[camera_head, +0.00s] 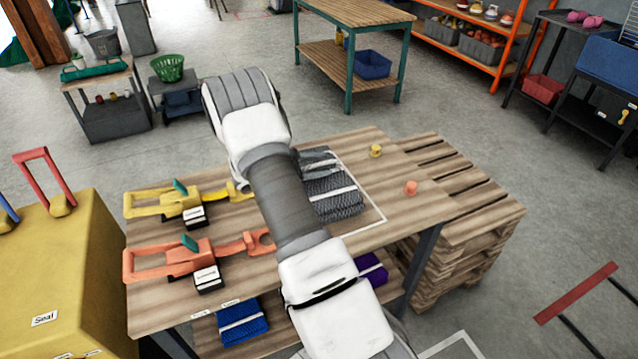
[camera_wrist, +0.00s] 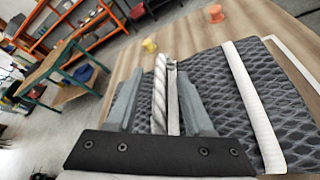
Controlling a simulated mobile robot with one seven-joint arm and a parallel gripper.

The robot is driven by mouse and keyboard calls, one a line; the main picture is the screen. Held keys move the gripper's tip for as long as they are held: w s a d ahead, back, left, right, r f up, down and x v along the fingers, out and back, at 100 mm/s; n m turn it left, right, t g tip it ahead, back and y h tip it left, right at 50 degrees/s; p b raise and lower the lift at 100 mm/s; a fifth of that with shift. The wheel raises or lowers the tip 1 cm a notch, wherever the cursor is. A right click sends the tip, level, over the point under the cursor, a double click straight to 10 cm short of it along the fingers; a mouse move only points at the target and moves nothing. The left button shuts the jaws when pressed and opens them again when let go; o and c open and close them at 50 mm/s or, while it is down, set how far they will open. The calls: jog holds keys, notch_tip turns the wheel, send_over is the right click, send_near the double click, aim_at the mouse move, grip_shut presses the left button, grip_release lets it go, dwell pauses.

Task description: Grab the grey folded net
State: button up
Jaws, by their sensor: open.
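The grey folded net (camera_head: 339,208) lies on the wooden table, inside a white outlined area, partly hidden by my arm in the head view. White bands cross it. In the wrist view the net (camera_wrist: 265,95) fills the right side, with a wide white band across its dark mesh. My gripper (camera_wrist: 160,88) is open close beside the net. A pale twisted rope-like strip (camera_wrist: 160,95) shows between its fingers; I cannot tell whether the fingers touch it. My gripper is not clearly seen in the head view.
A yellow tool (camera_head: 150,205) and an orange tool (camera_head: 150,265) lie on the table (camera_head: 160,308) at left. A yellow peg (camera_head: 375,151) and an orange peg (camera_head: 411,188) stand beyond the net. Blue (camera_head: 240,322) and purple nets are below. Pallets (camera_head: 470,215) stand at right.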

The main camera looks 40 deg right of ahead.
jog(key=shift+c, duration=0.3)
grip_shut()
dwell(1.0)
jog(key=shift+r, duration=0.15)
